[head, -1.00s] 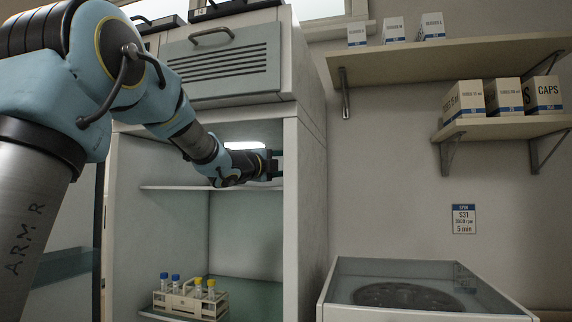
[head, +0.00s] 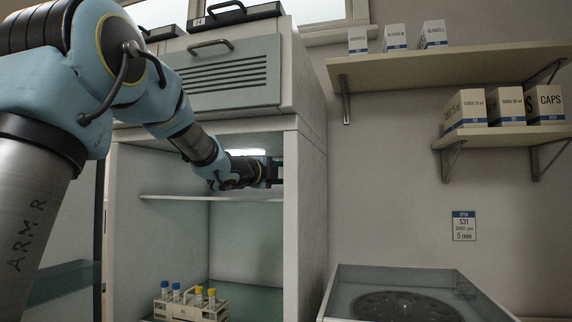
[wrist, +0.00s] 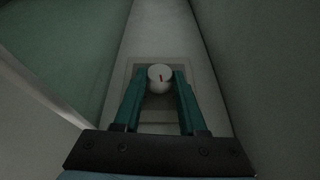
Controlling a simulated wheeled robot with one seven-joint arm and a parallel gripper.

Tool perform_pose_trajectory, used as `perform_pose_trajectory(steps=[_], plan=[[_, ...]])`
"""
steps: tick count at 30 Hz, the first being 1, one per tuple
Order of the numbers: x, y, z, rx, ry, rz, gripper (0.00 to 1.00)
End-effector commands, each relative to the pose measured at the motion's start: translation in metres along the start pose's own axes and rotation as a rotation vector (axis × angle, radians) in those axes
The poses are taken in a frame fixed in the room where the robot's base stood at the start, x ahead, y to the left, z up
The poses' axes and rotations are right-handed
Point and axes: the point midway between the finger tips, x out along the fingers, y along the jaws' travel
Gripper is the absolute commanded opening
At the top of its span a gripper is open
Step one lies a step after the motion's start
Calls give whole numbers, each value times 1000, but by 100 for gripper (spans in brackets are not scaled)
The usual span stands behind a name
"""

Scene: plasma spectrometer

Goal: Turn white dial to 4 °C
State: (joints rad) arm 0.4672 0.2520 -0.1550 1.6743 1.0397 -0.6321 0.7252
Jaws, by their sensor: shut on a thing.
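The dial is hidden there. No temperature figures can be read.
A shelf (head: 165,197) lies just below my gripper. A rack (head: 190,309) of blue- and yellow-capped tubes stands lower in the cabinet. A glass-topped centrifuge (head: 352,277) stands at right, below wall shelves (head: 440,65) with boxes.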

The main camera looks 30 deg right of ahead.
Motion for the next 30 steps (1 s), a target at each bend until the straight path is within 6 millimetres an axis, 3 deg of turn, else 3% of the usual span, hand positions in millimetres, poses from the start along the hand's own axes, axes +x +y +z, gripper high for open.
perform_pose_trajectory(steps=[1,6,15,30], plan=[[1,-8,-1,-8,4,24,0],[1,-10,-1,-45,11,112,0],[2,-5,-3,-97,25,236,0],[1,-5,-1,-115,17,276,0]])
